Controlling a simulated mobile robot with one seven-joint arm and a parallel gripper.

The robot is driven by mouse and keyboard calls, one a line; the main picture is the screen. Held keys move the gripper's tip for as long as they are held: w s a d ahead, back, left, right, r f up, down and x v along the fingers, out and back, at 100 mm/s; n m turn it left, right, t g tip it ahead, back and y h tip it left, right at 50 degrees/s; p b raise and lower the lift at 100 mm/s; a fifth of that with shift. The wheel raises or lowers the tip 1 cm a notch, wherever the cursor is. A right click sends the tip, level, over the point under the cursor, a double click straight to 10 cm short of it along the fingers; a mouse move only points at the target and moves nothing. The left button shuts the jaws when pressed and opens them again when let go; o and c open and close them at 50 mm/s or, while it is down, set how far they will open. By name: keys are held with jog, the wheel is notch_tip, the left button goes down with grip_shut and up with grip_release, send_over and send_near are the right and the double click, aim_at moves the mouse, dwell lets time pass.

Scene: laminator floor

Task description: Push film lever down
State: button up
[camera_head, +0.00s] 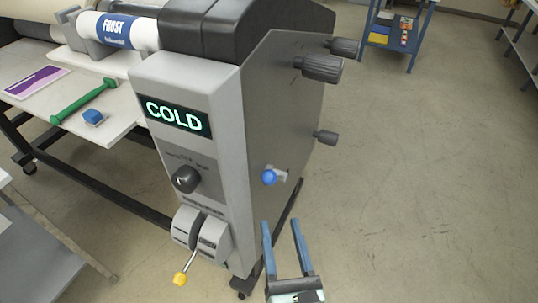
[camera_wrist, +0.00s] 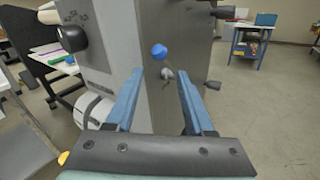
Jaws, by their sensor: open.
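A lever with a round blue knob (camera_head: 269,177) sticks out from the laminator's dark side panel, on a small pale mount. In the wrist view the blue knob (camera_wrist: 158,51) shows ahead, just above the gap between my fingertips. A second lever with a yellow tip (camera_head: 180,279) hangs low on the laminator's front, below the black dial. I cannot tell from labels which one is the film lever. My gripper (camera_head: 281,223) is open and empty, its blue fingers pointing at the side panel below the blue knob. I see no contact with either lever.
The laminator's grey front (camera_head: 190,100) shows a lit COLD display (camera_head: 178,116) and a black dial (camera_head: 186,179). Several dark knobs (camera_head: 322,68) jut from the side panel. A green-handled tool (camera_head: 84,101) and a blue block (camera_head: 94,117) lie on the feed table. Floor on the right is clear.

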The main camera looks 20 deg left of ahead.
aim_at(270, 183)
jog(key=p+x, duration=0.2)
jog(key=x, duration=1)
jog(key=shift+w+a, duration=0.2)
jog(key=shift+w, duration=0.15)
grip_shut()
dwell(1.0)
